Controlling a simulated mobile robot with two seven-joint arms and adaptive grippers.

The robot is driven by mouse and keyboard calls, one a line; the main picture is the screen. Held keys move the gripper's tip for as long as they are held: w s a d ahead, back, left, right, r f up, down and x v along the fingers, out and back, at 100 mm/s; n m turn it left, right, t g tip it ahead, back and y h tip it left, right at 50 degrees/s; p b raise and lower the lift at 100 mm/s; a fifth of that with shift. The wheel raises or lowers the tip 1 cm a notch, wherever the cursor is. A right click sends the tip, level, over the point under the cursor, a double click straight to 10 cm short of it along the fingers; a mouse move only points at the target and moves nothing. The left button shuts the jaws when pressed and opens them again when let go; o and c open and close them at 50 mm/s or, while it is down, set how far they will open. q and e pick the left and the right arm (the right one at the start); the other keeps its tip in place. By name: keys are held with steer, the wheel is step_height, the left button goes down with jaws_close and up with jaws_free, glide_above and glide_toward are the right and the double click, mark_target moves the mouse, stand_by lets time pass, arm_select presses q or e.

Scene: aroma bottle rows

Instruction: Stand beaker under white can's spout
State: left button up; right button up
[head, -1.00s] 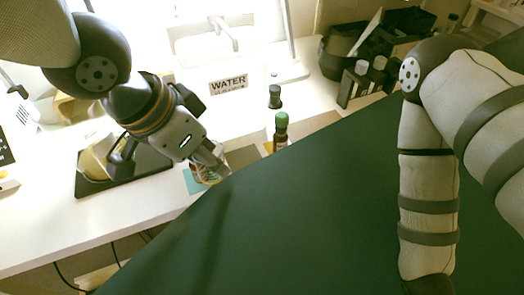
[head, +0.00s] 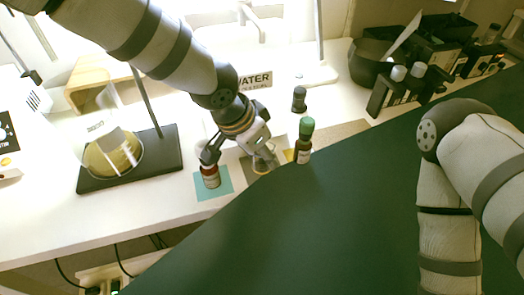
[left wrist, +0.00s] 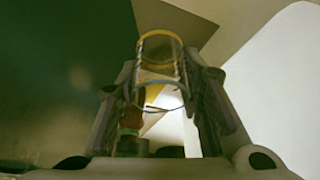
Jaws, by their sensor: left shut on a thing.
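My left gripper (head: 262,148) is shut on a clear beaker (head: 265,163) with a yellowish rim, above the white counter, between two brown bottles. In the left wrist view the beaker (left wrist: 160,72) sits between the two fingers, rim away from the palm. A pale spout-like tube (head: 243,14) shows behind the WATER sign (head: 253,80) at the back. The white can itself is washed out by glare, and I cannot make out its outline. The beaker is well in front of that sign. My right gripper is out of view.
A brown bottle (head: 210,176) stands on a teal mat (head: 214,191). A green-capped brown bottle (head: 303,142) stands just right of the beaker. A flask (head: 112,152) with amber contents is on a dark stand (head: 160,160). A small dark bottle (head: 299,99) stands behind.

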arm_select(q)
steer(key=shift+f, duration=0.15)
steer(key=o, duration=1)
steer(key=p+v, duration=0.2)
steer(key=v, duration=1)
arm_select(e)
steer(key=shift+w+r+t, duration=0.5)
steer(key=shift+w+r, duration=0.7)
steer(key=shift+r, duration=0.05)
